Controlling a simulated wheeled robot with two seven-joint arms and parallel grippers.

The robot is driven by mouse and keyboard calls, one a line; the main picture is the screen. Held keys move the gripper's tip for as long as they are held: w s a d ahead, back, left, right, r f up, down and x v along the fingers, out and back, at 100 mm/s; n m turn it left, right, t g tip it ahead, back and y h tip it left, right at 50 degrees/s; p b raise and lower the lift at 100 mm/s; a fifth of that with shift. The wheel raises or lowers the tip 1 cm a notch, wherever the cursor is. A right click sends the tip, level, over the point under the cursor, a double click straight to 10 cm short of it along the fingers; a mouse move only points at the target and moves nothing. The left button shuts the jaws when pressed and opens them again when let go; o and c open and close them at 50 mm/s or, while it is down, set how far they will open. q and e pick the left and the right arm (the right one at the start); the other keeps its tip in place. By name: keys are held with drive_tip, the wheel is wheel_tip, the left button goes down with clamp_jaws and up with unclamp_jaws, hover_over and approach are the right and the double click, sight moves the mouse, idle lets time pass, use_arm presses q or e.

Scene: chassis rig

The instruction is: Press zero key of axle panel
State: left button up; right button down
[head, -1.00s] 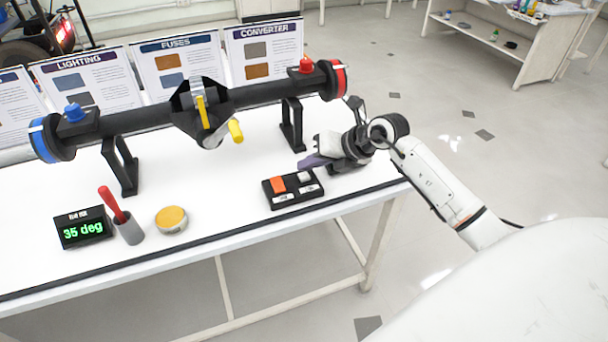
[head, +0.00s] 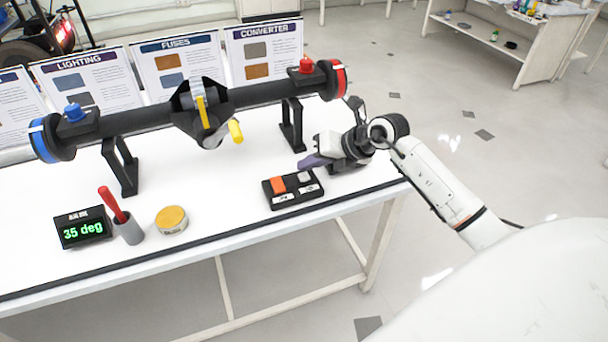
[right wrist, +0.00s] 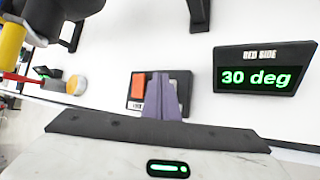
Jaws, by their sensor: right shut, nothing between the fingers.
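The axle panel (head: 294,196) is a small black box near the table's front edge, with an orange key (head: 278,185) and a light grey key (head: 304,177). Small labels below the keys are too small to read, so I cannot tell which key is zero. My right gripper (head: 302,163) is shut and empty, its purple fingers just behind and above the panel. My left gripper is not in view.
A black axle (head: 140,117) with blue and red ends rests on stands behind. A display (head: 83,228) reads 35 deg; a "RED SIDE" display (right wrist: 262,77) reads 30 deg. A red-handled tool (head: 112,205) in a grey holder and a yellow-topped round tin (head: 171,219) stand left.

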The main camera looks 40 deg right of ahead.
sight(308, 178)
idle(0.3)
drive_tip(key=shift+f, duration=0.45)
drive_tip(key=shift+f+b, duration=0.4)
drive_tip(key=shift+f, duration=0.1)
idle(0.8)
drive_tip(key=shift+r, duration=0.15)
drive_tip(key=shift+r+p, duration=0.8)
drive_tip(key=shift+p, duration=0.05)
wheel_tip(308, 178, up, 5)
drive_tip(key=p, duration=0.4)
idle(0.6)
